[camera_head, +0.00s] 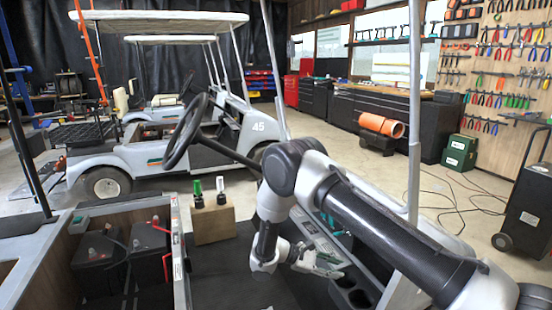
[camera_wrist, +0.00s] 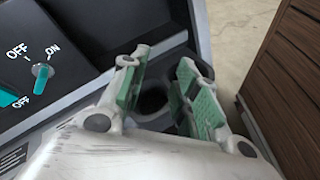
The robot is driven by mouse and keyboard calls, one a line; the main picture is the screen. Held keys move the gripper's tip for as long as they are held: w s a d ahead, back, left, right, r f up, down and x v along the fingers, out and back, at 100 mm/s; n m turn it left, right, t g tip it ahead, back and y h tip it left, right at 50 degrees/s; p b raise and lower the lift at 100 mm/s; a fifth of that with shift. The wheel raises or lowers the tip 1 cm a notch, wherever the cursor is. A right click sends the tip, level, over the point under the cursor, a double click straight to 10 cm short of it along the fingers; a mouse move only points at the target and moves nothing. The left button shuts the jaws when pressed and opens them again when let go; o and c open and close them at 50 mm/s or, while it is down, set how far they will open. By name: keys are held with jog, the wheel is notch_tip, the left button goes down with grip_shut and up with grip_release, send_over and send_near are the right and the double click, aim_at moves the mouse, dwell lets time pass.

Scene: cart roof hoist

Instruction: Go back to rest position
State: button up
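My gripper (camera_head: 322,262) is in the cart's front cabin, low over the dashboard side, at the end of my grey and black arm. In the wrist view my gripper (camera_wrist: 165,92) has its two green-padded fingers spread apart with nothing between them. A dark round cup holder (camera_wrist: 153,98) shows behind the gap between the fingers. To the left of the fingers is a dark switch panel (camera_wrist: 75,40) with OFF and ON marks and a teal-tipped toggle (camera_wrist: 42,71).
The steering wheel (camera_head: 185,132) stands left of my arm. A wooden block (camera_head: 213,222) holds a green-topped and a white-topped item. Batteries (camera_head: 100,262) sit in the open bay at left. A roof post (camera_head: 414,110) rises right of my gripper. Another cart (camera_head: 130,158) stands behind.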

jog(key=s+d+r+m+t+y, duration=0.1)
jog(key=s+d+r+m+y, duration=0.3)
jog(key=s+r, duration=0.5)
jog(key=s+d+r+m+t+y, duration=0.2)
jog(key=s+d+r+y, duration=0.3)
jog(key=s+r, duration=0.5)
jog(key=s+d+r+m+t+y, duration=0.1)
jog(key=s+d+r+m+y, duration=0.3)
jog(key=r, duration=1.7)
jog(key=s+d+m, duration=0.1)
jog(key=s+d, duration=0.3)
jog(key=s, duration=0.1)
jog(key=shift+s+d+m+t+y, duration=0.15)
jog(key=shift+s+m+t+y, duration=0.15)
jog(key=shift+t+y, duration=0.1)
